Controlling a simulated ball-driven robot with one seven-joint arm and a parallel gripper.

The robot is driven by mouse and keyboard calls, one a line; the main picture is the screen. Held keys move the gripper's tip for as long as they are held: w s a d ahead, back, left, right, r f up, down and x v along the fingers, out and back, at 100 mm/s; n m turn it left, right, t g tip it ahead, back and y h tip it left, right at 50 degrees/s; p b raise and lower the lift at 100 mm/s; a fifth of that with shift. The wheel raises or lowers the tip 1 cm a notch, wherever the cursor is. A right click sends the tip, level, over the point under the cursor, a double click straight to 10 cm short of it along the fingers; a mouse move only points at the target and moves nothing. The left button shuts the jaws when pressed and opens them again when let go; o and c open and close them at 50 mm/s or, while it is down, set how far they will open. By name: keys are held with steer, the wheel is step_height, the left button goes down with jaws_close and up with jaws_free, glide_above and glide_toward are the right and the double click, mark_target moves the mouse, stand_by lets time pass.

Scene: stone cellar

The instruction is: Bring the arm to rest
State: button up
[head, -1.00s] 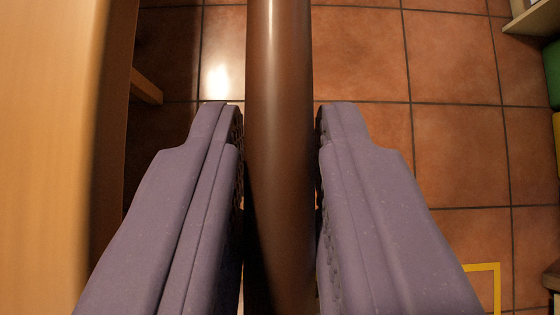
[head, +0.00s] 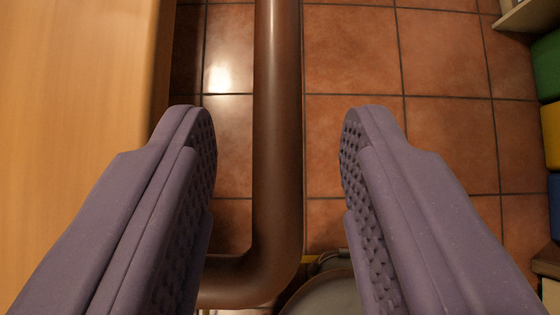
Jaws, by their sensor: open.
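My gripper (head: 278,115) is open, with its two purple fingers spread wide. A thick brown tube (head: 278,150) runs from the top edge down between the fingers and bends to the left near the bottom. The ends of the tube lie outside the picture or behind the left finger.
A pale wooden surface (head: 80,90) fills the left side, close to the left finger. Green (head: 547,65), yellow (head: 551,135) and blue (head: 554,200) blocks line the right edge. A dark rounded object (head: 330,295) shows at the bottom. Tiled floor (head: 440,60) is bare between.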

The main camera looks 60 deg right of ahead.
steer(key=shift+v, duration=0.95)
